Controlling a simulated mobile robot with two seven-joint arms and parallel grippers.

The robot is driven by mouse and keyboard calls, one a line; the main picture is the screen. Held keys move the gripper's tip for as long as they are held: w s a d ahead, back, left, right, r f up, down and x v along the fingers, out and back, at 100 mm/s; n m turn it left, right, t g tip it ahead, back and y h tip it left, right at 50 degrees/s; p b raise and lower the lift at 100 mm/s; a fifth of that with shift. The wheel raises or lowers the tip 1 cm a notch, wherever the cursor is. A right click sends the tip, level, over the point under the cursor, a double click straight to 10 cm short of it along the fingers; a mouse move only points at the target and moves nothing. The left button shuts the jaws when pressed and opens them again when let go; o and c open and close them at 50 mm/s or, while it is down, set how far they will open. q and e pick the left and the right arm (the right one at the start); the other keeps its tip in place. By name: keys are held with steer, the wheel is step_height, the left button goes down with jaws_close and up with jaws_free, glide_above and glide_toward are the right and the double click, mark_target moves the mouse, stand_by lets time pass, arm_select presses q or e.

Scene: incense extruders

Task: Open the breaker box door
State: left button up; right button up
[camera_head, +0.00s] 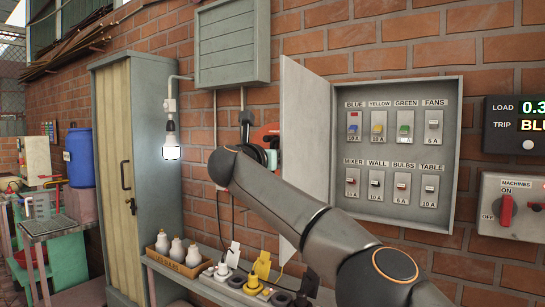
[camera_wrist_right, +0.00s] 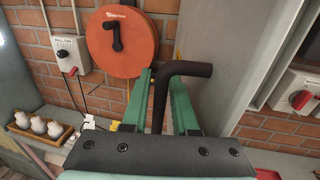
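The grey breaker box (camera_head: 400,91) is mounted on the brick wall in the head view. Its door (camera_head: 308,125) stands swung wide open on the left side, and the rows of labelled breakers show. The door's inner or outer face fills the right of the right wrist view as a grey panel (camera_wrist_right: 224,60). A black bent handle (camera_wrist_right: 184,68) comes off it and runs down between the green fingers of my right gripper (camera_wrist_right: 163,78). Whether the fingers press on the handle is unclear. My left gripper is out of view.
A red-orange reel (camera_wrist_right: 128,38) hangs on the wall by my right gripper. A machine switch (camera_head: 507,208) is right of the box.

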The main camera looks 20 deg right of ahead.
arm_select(q)
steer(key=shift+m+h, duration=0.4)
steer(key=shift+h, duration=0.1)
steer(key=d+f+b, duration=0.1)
steer(key=b, duration=0.1)
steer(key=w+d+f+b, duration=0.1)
steer(key=b, duration=0.1)
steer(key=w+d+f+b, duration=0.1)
steer(key=b, duration=0.2)
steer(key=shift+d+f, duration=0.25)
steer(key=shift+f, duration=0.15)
arm_select(e)
steer(key=v, duration=1.2)
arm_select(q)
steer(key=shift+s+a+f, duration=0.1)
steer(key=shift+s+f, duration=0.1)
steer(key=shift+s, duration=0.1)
arm_select(e)
steer(key=shift+s+a, duration=0.1)
